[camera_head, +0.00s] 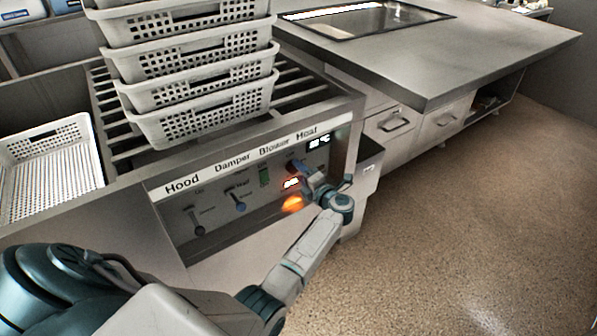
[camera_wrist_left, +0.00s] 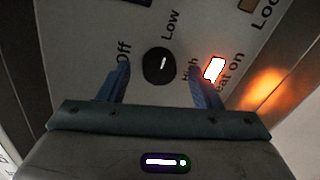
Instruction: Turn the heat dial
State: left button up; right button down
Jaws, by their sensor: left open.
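The heat dial (camera_wrist_left: 159,65) is a small round black knob with a white pointer line, on a panel marked Off, Low and High around it. In the left wrist view it lies between the two blue fingers of my left gripper (camera_wrist_left: 159,76), which is open with a gap on each side of the knob. In the head view my left gripper (camera_head: 304,174) is up against the right part of the control panel (camera_head: 215,213), under the Heat label, and largely hides the dial. My right gripper is not in view.
A lit "heat on" lamp (camera_wrist_left: 214,69) glows beside the dial. Stacked white perforated baskets (camera_head: 205,95) stand on the rack above, with another basket (camera_head: 50,165) at left. A steel counter (camera_head: 470,50) is behind; the floor at right is clear.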

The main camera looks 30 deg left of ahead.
pick_arm(q)
jog(key=v, duration=0.9)
jog(key=shift+d, duration=0.15)
